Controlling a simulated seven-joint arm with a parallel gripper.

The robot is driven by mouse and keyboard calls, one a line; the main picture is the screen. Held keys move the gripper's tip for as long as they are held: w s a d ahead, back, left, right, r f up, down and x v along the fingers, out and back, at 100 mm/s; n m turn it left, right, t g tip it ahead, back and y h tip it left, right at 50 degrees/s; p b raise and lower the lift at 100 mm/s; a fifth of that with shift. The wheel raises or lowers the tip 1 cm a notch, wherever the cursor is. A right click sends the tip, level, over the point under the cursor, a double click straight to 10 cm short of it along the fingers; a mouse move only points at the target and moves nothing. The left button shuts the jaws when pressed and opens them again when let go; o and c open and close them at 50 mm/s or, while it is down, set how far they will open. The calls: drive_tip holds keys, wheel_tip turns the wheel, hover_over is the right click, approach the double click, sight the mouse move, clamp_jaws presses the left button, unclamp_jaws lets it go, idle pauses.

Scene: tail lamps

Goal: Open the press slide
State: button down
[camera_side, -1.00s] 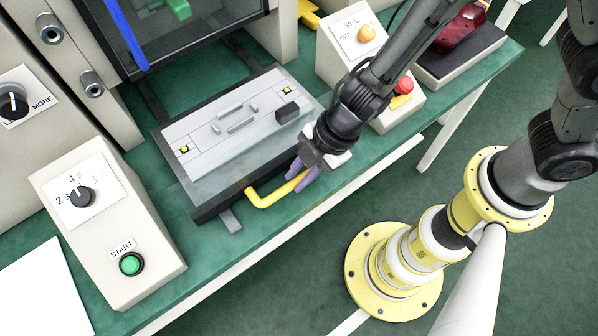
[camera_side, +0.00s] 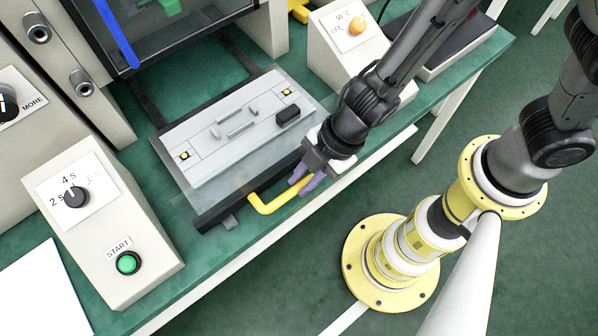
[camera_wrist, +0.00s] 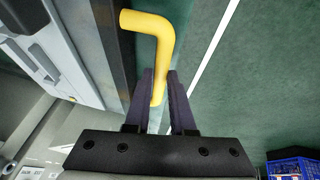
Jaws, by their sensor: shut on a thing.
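The press slide (camera_side: 235,175) is a grey plate on a dark frame. It lies out in front of the press on dark rails over the green bench. Its yellow bent handle (camera_side: 265,208) sticks out at the front edge. My gripper (camera_side: 303,183) is at the handle's right part, its purple fingers pointing down. In the wrist view, the yellow handle (camera_wrist: 158,28) runs between the two fingers of my gripper (camera_wrist: 160,85), which are shut on it. The handle's far end is hidden by the gripper in the side view.
A timer box with a green START button (camera_side: 128,262) stands left of the slide. A temperature box (camera_side: 345,35) stands at the back right, partly behind my arm. The press opening (camera_side: 180,35) is behind the slide. The bench's front edge is just before the handle.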

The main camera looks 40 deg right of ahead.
drive_tip(key=c, duration=0.8)
unclamp_jaws()
drive_tip(key=shift+o, duration=0.2)
drive_tip(key=shift+v, duration=2.2)
drive_tip(key=s+d, duration=0.5)
drive_tip(key=d, duration=0.6)
drive_tip(key=shift+r, duration=0.25)
drive_tip(key=shift+w+d, duration=0.15)
